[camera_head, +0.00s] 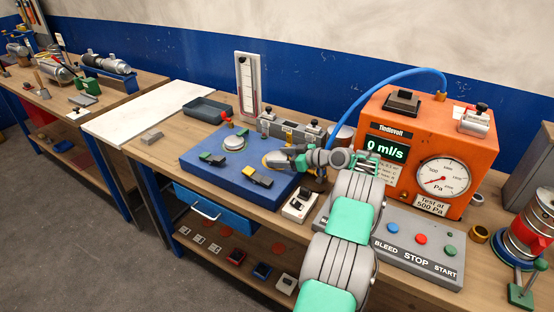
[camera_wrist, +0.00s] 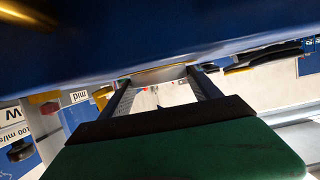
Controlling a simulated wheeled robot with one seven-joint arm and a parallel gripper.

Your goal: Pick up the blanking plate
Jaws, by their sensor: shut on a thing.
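My gripper (camera_head: 279,160) is low over the right part of a blue fixture block (camera_head: 211,168) on the bench. It is shut on a brass-coloured round edge (camera_head: 268,161), which looks like the blanking plate; the arm and fingers hide most of it. In the wrist view, the two dark fingers of my gripper (camera_wrist: 165,92) stand either side of a thin gold-edged piece (camera_wrist: 158,75). I cannot tell whether the plate still touches the block. A round grey disc (camera_head: 235,142) sits on the block to the left of my gripper.
Black-and-yellow clamps (camera_head: 258,177) stand on the block close to my gripper. An orange tester (camera_head: 425,150) reading 0 ml/s and a grey button panel (camera_head: 415,252) stand to the right. A manometer (camera_head: 249,85) and a grey tray (camera_head: 207,107) stand behind. A white board (camera_head: 145,112) lies clear at left.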

